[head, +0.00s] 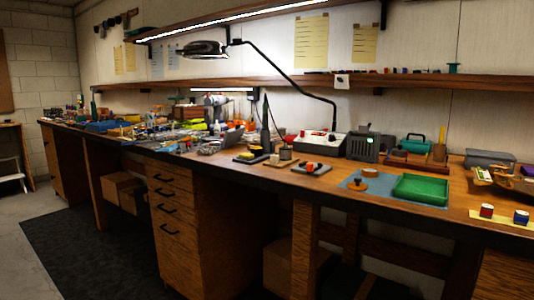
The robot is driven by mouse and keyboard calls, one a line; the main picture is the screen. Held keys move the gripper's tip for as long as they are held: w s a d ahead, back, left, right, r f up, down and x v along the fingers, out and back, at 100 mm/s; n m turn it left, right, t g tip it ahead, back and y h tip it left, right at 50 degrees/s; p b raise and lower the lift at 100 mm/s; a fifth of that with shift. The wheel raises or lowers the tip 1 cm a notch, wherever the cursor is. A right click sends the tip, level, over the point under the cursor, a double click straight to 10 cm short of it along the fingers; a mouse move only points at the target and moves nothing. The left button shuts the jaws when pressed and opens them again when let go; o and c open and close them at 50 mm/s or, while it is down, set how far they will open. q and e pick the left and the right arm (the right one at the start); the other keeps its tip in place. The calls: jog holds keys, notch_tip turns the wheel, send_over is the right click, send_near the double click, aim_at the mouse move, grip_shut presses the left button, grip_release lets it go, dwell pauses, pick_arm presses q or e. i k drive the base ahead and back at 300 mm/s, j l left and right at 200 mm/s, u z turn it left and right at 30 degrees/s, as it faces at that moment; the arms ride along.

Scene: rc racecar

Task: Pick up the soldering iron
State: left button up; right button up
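A slim, dark, upright tool (265,125) stands near the middle of the workbench (447,222) in the head view. It may be the soldering iron, but it is too small to be sure. Neither of my grippers is in view.
A green tray (420,190) lies on a blue mat at the right. A black-armed lamp (203,49) reaches over the bench. Crowded small items fill the left part. Shelves hang above the bench, and drawers (169,207) stand below. A dark floor mat (95,250) lies clear in front.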

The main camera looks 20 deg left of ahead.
aim_at(265, 105)
jog(key=j+z, duration=0.6)
jog(key=z, duration=0.15)
jog(key=j+z, duration=0.35)
jog(key=k+j+z, duration=0.1)
jog(key=j, duration=0.25)
jog(key=k+j+z, duration=0.15)
jog(key=j, duration=0.2)
jog(key=k+j+z, duration=0.1)
jog(key=j, duration=0.25)
jog(key=k+j, duration=0.15)
jog(key=j, duration=0.2)
jog(key=k+j, duration=0.15)
jog(key=j, duration=0.2)
jog(key=k+j+z, duration=0.1)
jog(key=j, duration=0.25)
